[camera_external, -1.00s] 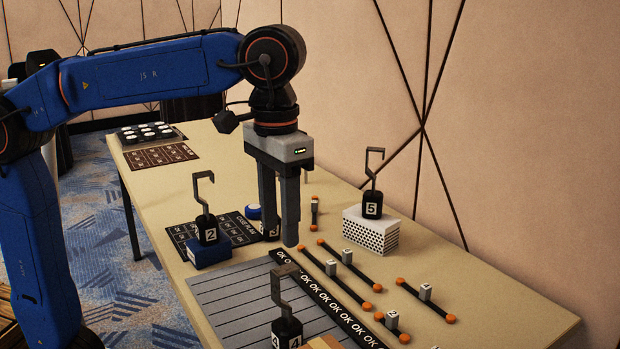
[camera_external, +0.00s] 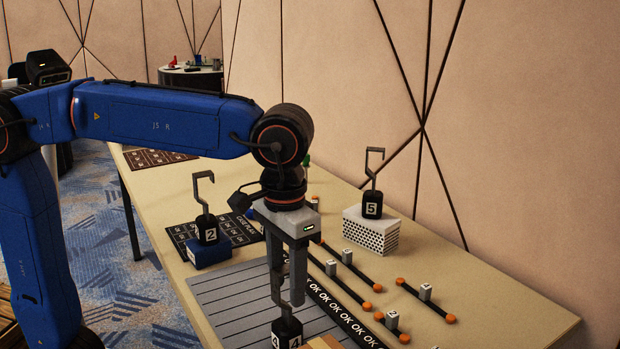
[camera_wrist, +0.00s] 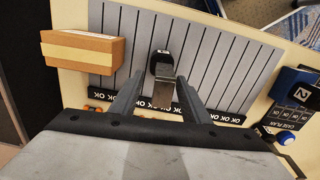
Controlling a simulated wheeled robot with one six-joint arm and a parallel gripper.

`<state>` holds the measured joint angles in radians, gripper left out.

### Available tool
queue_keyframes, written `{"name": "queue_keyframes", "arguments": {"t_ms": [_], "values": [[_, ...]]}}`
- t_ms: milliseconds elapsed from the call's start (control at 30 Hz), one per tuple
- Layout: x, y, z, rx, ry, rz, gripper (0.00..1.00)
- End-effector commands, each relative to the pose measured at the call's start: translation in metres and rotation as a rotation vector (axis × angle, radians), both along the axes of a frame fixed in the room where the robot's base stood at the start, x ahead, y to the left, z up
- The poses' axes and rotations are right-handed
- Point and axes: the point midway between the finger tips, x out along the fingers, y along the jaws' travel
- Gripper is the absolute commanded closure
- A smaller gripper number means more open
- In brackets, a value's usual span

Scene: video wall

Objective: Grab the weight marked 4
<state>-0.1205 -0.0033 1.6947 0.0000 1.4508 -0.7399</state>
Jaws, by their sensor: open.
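The weight marked 4 (camera_external: 287,333) is a black block with a grey hook on top, at the bottom of the external view. In the wrist view its black block (camera_wrist: 161,64) stands on the grey lined mat, with the hook rising between my fingers. My gripper (camera_external: 287,296) is open and points down over this weight, its fingers around or close beside the hook. In the wrist view my gripper (camera_wrist: 166,88) has a finger on each side of the hook. Whether a finger touches the hook cannot be told.
The weight marked 2 (camera_external: 207,229) stands on a blue block at the left. The weight marked 5 (camera_external: 372,204) stands on a white perforated block (camera_external: 371,238). A tan box (camera_wrist: 82,55) lies near weight 4. Several dark bars with orange ends (camera_external: 425,300) lie at right.

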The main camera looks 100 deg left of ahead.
Motion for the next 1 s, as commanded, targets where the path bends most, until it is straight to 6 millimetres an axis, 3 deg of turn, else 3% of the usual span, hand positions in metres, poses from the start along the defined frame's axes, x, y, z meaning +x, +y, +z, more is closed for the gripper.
{"name": "queue_keyframes", "arguments": {"t_ms": [433,767,967,1000], "values": [[-0.003,0.002,-0.046,0.001,0.001,0.000,0.58],[-0.003,0.002,-0.053,0.001,-0.002,0.000,0.58],[-0.003,0.002,-0.053,0.001,-0.002,0.000,1.00],[-0.003,0.002,-0.053,0.001,-0.002,0.000,1.00]]}}
